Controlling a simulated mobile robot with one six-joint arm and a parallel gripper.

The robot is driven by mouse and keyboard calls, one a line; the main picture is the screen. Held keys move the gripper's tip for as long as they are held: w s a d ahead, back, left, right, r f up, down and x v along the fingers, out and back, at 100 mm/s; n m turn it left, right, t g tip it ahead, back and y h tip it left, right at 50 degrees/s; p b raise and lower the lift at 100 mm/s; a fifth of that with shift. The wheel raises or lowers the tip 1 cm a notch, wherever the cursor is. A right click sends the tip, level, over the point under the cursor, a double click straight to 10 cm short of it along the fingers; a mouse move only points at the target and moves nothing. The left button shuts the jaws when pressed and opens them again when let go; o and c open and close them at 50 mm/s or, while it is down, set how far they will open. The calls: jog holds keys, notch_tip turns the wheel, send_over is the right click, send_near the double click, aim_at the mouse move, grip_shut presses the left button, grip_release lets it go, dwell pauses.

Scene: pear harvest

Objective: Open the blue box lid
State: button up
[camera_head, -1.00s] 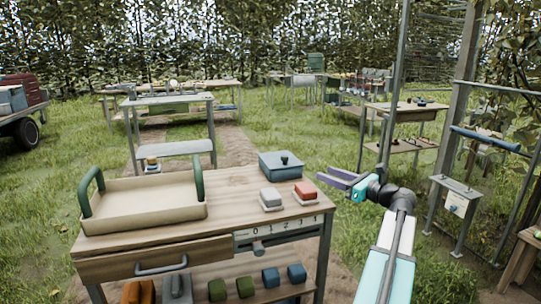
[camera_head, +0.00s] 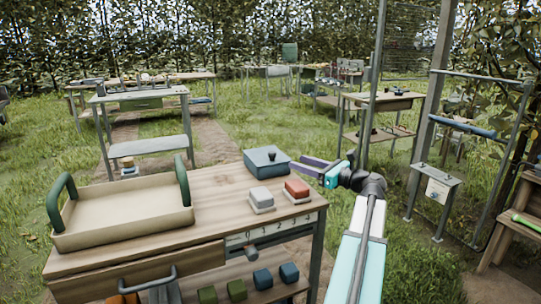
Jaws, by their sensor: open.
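The blue box (camera_head: 266,164) sits at the back right corner of the wooden workbench. Its lid is on and has a small dark knob (camera_head: 271,155) on top. My gripper (camera_head: 303,165) is just right of the box, pointing left towards it, with its purple fingers open and nothing seen between them. The fingertips look close to the box's right side; whether they touch it I cannot tell.
A beige tray (camera_head: 120,222) with green handles stands at left. Several blocks lie on the lower shelf. A metal post (camera_head: 374,90) stands behind my arm.

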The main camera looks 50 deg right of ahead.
aim_at(272, 152)
jog(key=w, duration=0.4)
jog(key=w+b, duration=0.1)
jog(key=w, duration=0.4)
jog(key=w+a+b, duration=0.1)
jog(key=w, duration=0.3)
jog(key=shift+w, duration=0.25)
grip_shut()
